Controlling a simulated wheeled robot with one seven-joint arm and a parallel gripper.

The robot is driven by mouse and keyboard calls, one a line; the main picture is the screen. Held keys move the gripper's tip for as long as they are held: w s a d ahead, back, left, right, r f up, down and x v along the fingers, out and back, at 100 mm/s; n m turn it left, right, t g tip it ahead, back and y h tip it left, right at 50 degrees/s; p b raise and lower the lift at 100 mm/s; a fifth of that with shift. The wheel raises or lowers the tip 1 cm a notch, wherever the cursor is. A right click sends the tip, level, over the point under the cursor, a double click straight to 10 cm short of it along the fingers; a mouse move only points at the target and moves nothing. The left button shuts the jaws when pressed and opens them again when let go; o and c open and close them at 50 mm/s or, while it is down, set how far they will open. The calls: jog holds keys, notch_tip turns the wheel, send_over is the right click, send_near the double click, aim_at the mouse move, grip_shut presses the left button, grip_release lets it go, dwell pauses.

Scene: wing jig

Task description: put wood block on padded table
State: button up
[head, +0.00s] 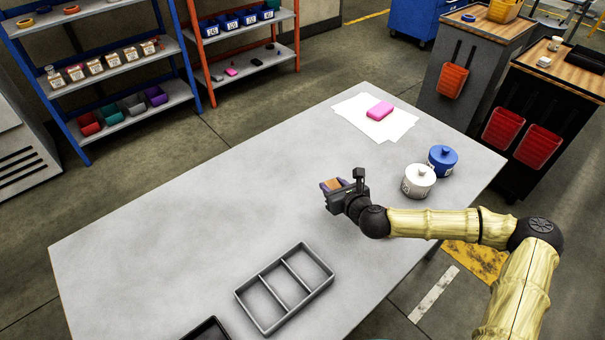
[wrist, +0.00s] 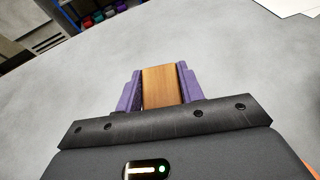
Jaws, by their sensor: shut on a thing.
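The wood block (wrist: 161,87) is brown with visible grain and sits between the two purple fingers of my gripper (wrist: 160,90) in the wrist view. The fingers touch it on both sides. In the head view my gripper (head: 333,184) is over the middle right part of the grey table (head: 190,210), with a small part of the wood block (head: 332,183) showing. I cannot tell whether the block touches the tabletop. No clear padding shows on the grey table, and I cannot tell whether it is the padded table.
A pink block (head: 380,110) lies on a white sheet (head: 352,118) at the far end. A white canister (head: 418,182) and a blue canister (head: 443,160) stand right of my gripper. A three-compartment tray (head: 285,288) lies near the front edge. The table's left half is clear.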

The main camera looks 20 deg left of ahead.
jog(key=d+m+t+h+p, duration=0.1)
jog(key=d, duration=0.4)
jog(key=d+f+m+t+h+p, duration=0.1)
jog(key=d+m, duration=0.1)
jog(key=d, duration=0.3)
jog(key=w+d+f+m+h, duration=0.1)
jog(key=d+h, duration=0.1)
jog(key=d, duration=0.4)
jog(key=shift+f+t+p, duration=0.1)
jog(key=shift+t+p, duration=0.3)
jog(key=s+d+m+h+p, duration=0.1)
jog(key=d+h, duration=0.1)
jog(key=d, duration=0.3)
jog(key=s+d+m+t+h+p, duration=0.1)
jog(key=s+d+m, duration=0.1)
jog(key=d, duration=0.2)
jog(key=s+d+m+h+p, duration=0.1)
jog(key=d+m+h, duration=0.1)
jog(key=d, duration=0.3)
jog(key=shift+s+d+h, duration=0.2)
jog(key=shift+d+h, duration=0.1)
jog(key=shift+d, duration=0.05)
jog(key=shift+a, duration=0.1)
